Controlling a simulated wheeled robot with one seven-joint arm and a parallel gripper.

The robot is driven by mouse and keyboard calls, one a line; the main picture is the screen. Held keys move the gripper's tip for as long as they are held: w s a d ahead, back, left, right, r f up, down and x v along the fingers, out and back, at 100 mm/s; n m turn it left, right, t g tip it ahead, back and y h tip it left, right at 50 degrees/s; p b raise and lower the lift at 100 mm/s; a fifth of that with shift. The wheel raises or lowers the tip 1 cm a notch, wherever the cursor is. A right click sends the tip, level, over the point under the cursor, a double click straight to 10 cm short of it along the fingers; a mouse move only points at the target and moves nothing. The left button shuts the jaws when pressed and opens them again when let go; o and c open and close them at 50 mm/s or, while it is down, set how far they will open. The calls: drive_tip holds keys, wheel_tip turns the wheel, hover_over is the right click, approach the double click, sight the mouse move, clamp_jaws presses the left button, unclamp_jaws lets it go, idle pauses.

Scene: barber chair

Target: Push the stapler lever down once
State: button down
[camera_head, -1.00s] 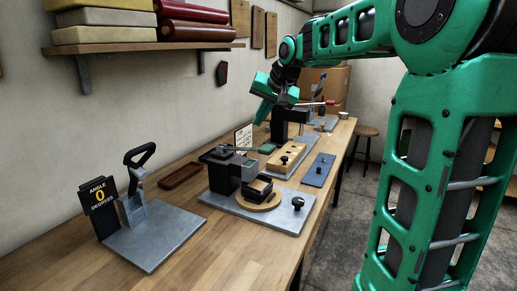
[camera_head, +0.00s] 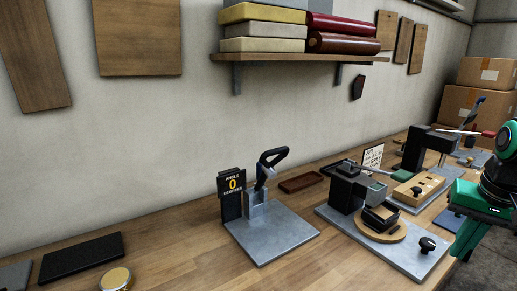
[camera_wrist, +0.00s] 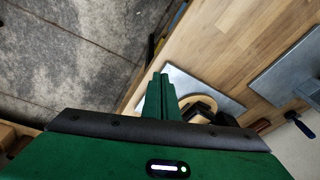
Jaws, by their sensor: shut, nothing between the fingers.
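No part is labelled as a stapler, so I cannot tell which device it is. My gripper (camera_head: 462,235) is at the right edge, right of both devices. In the wrist view my fingers (camera_wrist: 160,80) are together and empty, apart from everything.
A dark knob (camera_head: 428,244) stands on the second device's plate. A brown tray (camera_head: 301,183) lies between the devices. A black slab (camera_head: 82,257) and a round brass-topped thing (camera_head: 116,280) lie front left. A shelf (camera_head: 300,59) overhangs the bench. Bench top left of the first plate is mostly clear.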

drive_tip(key=s+a+f+g, duration=0.1)
drive_tip(key=s+f, duration=0.2)
drive_tip(key=s, duration=0.3)
drive_tip(key=s+f+g, duration=0.1)
drive_tip(key=s+f, duration=0.2)
drive_tip(key=s, duration=0.4)
drive_tip(key=shift+a+y, duration=0.3)
drive_tip(key=shift+a, duration=0.1)
drive_tip(key=shift+w, duration=0.1)
